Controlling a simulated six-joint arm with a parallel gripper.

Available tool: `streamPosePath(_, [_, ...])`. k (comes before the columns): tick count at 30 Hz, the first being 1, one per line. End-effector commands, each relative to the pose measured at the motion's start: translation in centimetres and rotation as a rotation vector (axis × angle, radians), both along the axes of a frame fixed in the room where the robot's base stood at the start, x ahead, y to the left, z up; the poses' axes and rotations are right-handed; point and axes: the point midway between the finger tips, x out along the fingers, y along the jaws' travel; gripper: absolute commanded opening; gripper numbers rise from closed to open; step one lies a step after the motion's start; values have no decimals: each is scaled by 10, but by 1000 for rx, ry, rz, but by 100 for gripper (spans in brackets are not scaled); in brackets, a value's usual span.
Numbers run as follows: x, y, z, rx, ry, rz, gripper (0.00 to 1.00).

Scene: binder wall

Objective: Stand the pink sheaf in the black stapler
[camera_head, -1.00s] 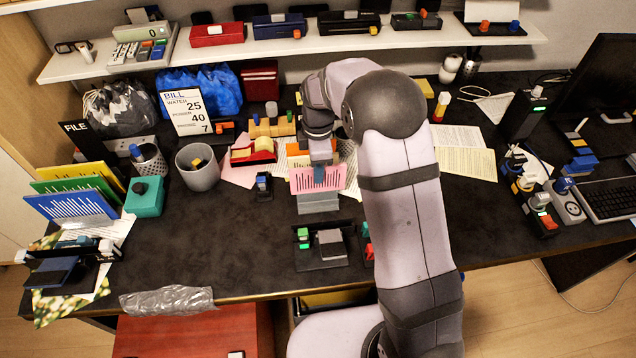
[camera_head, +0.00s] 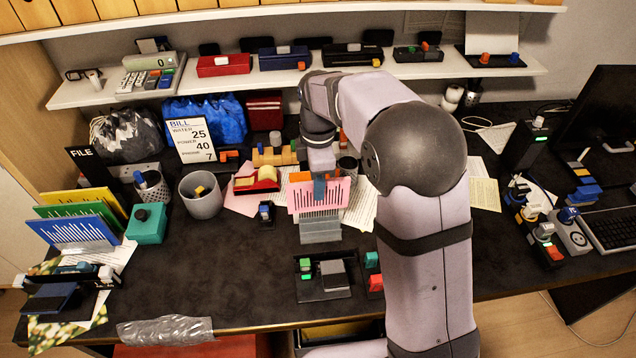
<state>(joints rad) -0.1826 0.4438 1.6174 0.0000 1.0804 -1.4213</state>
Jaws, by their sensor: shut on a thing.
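The pink sheaf (camera_head: 304,199) is a flat pink sheet with dark vertical strips, held upright. My gripper (camera_head: 320,188) is shut on its upper edge and comes from above and behind. The sheaf is directly above a grey slotted stand (camera_head: 321,232) on the desk; I cannot tell whether its lower edge is clear of the slots. A long black stapler-like unit (camera_head: 351,56) sits on the shelf. I cannot tell which of these is the black stapler.
My arm covers the desk's right middle. Red (camera_head: 222,65) and blue (camera_head: 283,57) units share the shelf. A grey cup (camera_head: 201,196) and a teal box (camera_head: 147,224) stand to the left. Coloured sheaves (camera_head: 75,232) stand far left. The left front desk is mostly clear.

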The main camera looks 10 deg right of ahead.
Motion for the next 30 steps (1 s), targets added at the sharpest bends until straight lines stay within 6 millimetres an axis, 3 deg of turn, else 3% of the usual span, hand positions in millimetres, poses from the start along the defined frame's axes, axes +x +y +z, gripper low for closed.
streamPosePath(6, [-44, -5, -10, 0, 2, -2, 0])
streamPosePath(12, [-70, -10, -31, 0, 3, -12, 0])
streamPosePath(17, [-74, -11, -41, 0, -1, -25, 0])
streamPosePath(30, [-70, -11, -39, 0, 0, -34, 0])
